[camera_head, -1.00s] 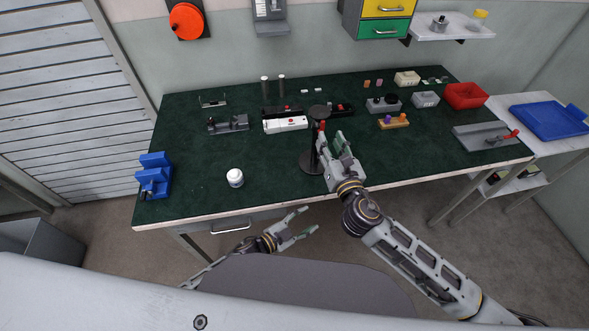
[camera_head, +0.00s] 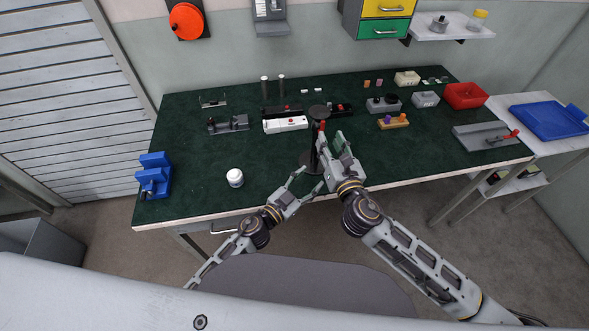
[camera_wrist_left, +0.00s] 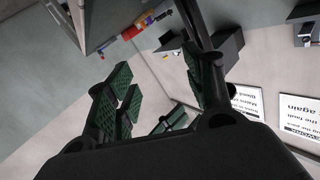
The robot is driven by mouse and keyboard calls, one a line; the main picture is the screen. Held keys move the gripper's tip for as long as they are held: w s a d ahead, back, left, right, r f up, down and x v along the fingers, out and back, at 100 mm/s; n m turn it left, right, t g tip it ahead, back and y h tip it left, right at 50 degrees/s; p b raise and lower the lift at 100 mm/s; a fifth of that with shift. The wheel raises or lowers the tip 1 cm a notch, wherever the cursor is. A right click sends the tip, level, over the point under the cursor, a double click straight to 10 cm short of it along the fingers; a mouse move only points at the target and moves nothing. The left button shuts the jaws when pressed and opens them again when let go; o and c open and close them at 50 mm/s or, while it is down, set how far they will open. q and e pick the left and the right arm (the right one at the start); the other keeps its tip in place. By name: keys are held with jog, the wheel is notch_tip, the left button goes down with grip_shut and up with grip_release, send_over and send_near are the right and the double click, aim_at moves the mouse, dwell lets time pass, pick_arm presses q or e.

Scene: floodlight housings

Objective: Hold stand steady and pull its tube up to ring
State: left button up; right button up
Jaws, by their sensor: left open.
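The black stand has a round base (camera_head: 309,163) on the green bench top near its front edge, an upright tube (camera_head: 314,142) and a round disc (camera_head: 319,111) on top. A red part (camera_head: 322,125) shows just below the disc. My right gripper (camera_head: 331,138) is beside the tube on its right, with its fingers apart; whether it touches the stand cannot be told. My left gripper (camera_head: 309,178) is open and empty at the bench's front edge, just below the stand's base. In the left wrist view its green-padded fingers (camera_wrist_left: 160,92) are spread.
A white jar (camera_head: 235,177) stands left of the stand. A white block (camera_head: 285,124) and black fixtures lie behind it. A blue holder (camera_head: 154,176) is at the far left, a red bin (camera_head: 465,95) at the back right. The bench between jar and stand is clear.

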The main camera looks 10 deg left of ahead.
aim_at(314, 146)
pick_arm(q)
jog(key=shift+w+a+r+n+t+y, duration=0.25)
jog(key=shift+w+a+r+n+y, duration=0.15)
jog(key=shift+a+n, duration=0.35)
jog(key=shift+w+a+r+n+t+y, duration=0.3)
jog(key=shift+w+a+r+n+y, duration=0.15)
jog(key=shift+a+n, duration=0.25)
jog(key=shift+w+a+r+n+t+y, duration=0.3)
jog(key=shift+w+a+n, duration=0.2)
jog(key=shift+a+n, duration=0.25)
jog(key=shift+w+d+f, duration=0.1)
jog(key=shift+x, duration=6.8)
jog(key=c, duration=0.3)
grip_shut()
